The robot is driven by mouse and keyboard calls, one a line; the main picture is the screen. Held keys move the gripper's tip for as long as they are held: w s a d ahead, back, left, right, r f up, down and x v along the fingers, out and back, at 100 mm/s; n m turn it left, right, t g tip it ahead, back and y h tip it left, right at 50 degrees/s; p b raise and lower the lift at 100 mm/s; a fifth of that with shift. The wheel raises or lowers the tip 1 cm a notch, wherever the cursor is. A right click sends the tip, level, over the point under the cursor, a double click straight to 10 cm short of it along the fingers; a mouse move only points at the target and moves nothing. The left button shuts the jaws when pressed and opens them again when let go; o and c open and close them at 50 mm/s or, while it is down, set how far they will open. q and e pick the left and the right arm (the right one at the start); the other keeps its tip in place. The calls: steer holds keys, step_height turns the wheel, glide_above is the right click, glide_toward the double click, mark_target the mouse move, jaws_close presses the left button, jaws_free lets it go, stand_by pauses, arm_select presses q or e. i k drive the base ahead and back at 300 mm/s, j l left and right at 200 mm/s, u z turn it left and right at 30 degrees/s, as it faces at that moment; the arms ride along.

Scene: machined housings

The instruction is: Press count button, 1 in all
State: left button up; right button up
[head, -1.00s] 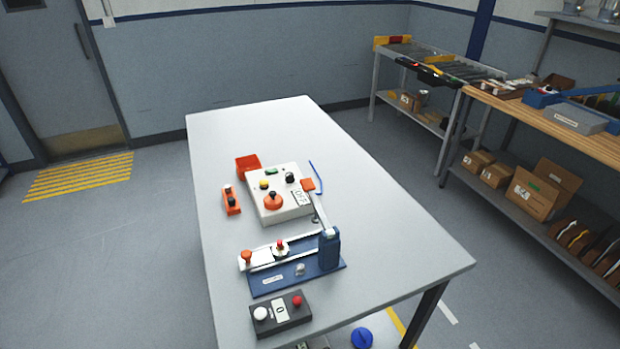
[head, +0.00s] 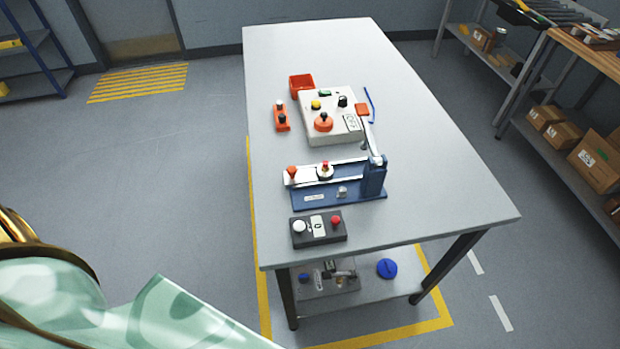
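A dark counter box (head: 318,240) lies at the near left corner of the grey table (head: 440,200). It has a white round button (head: 299,227), a small white display that seems to read 0 (head: 318,226), and a red button (head: 336,220). Nothing touches the box. A pale green and gold part of my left arm enters at the lower left, well apart from the table. Neither my left nor my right gripper shows.
Behind the box stands a blue lever press (head: 372,178) with a slide. Farther back are a white control box (head: 345,127), an orange two-button pendant (head: 282,116) and a red bin (head: 301,86). Shelves stand at the right. The table's far end is clear.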

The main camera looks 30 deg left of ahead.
mark_target(298, 226)
steer(key=u, duration=0.95)
